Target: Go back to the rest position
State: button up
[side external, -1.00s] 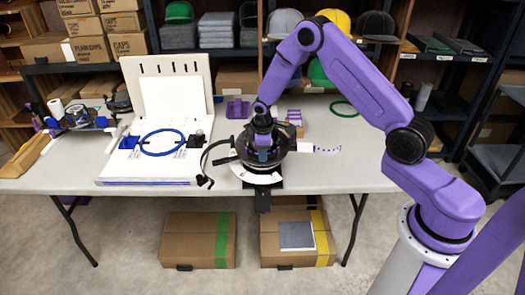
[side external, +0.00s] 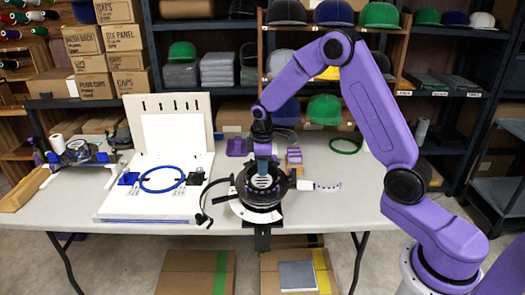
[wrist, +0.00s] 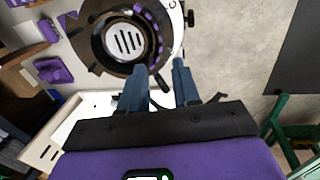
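My gripper (side external: 262,158) points down above the black round hooping fixture (side external: 259,205) at the table's front edge. In the wrist view my gripper (wrist: 160,72) shows two blue fingers apart, with nothing held between them. The round fixture also shows in the wrist view (wrist: 92,42), beyond the fingertips, with a slotted white disc at its centre. The gap in height between fingers and fixture is hard to judge.
A white board (side external: 120,205) with a blue hoop (side external: 162,179) lies to the left of the fixture. Purple parts (side external: 237,147) and a green ring (side external: 345,146) lie behind it. Shelves with caps stand behind the table (side external: 365,210). The table's right part is clear.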

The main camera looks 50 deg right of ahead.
notch_tip(320, 180, up, 5)
jog(key=s+a+r+n+y, duration=0.1)
jog(key=s+a+r, duration=0.1)
jog(key=s+a, duration=0.5)
jog(key=s+a+r+n, duration=0.1)
jog(key=s+a+r, duration=0.25)
jog(key=s, duration=0.65)
jog(key=s+d+n+g, duration=0.1)
jog(key=s, duration=1.9)
jog(key=shift+d+n+y, duration=0.25)
jog(key=shift+n+y, duration=0.05)
jog(key=shift+y, duration=0.1)
jog(key=shift+w, duration=0.1)
